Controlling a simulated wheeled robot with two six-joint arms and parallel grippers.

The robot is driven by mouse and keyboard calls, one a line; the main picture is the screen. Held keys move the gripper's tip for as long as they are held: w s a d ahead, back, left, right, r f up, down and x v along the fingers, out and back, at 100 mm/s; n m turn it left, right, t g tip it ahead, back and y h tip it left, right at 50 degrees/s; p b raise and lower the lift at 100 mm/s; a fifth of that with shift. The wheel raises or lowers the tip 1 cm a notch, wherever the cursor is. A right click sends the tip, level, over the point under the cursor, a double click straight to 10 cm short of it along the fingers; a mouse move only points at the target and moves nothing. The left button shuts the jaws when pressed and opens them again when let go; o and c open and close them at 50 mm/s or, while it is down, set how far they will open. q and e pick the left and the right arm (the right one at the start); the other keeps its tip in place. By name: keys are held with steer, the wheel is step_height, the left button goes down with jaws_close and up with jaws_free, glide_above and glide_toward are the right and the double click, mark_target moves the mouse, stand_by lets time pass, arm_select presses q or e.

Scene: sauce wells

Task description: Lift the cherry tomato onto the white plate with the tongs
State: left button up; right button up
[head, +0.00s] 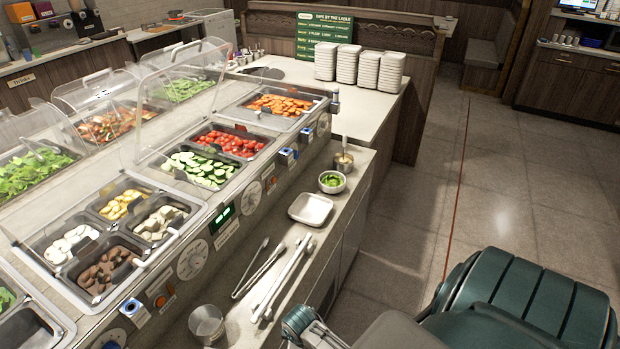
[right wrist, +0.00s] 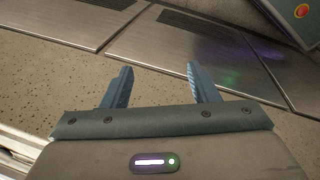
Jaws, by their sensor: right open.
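Cherry tomatoes (head: 228,142) lie as a red heap in a steel pan of the food bar in the head view; I cannot single out one tomato. The white plate (head: 311,208) is a small square dish, empty, on the front ledge. The metal tongs (head: 259,270) lie spread on the ledge, nearer than the plate. My right gripper (right wrist: 158,66) is open and empty in the right wrist view, with no tongs, tomato or plate visible there. My left gripper is not in view.
A clear sneeze guard (head: 185,90) rises over the pans. A metal rail (head: 283,275) lies beside the tongs. A bowl of green food (head: 332,182) and a small steel pot (head: 343,161) stand beyond the plate. A metal cup (head: 207,325) stands at the near end.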

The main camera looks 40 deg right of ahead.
steer(key=w+r+n+p, duration=0.2)
steer(key=w+r, duration=0.1)
steer(key=r, duration=0.8)
step_height(320, 180, up, 7)
steer(key=n+g+p, duration=0.1)
steer(key=n+g, duration=0.1)
steer(key=n, duration=1)
glide_above(252, 275)
steer(key=shift+s+a+r, duration=0.1)
steer(key=shift+s+a, duration=0.2)
steer(key=shift+a, duration=0.15)
steer(key=f, duration=0.2)
steer(key=f+b, duration=0.1)
steer(key=f, duration=0.4)
steer(key=shift+w+d+f+b, duration=0.1)
steer(key=shift+d+f+b, duration=0.25)
steer(key=shift+f, duration=0.05)
steer(key=shift+w+f, duration=0.1)
steer(key=shift+f, duration=0.5)
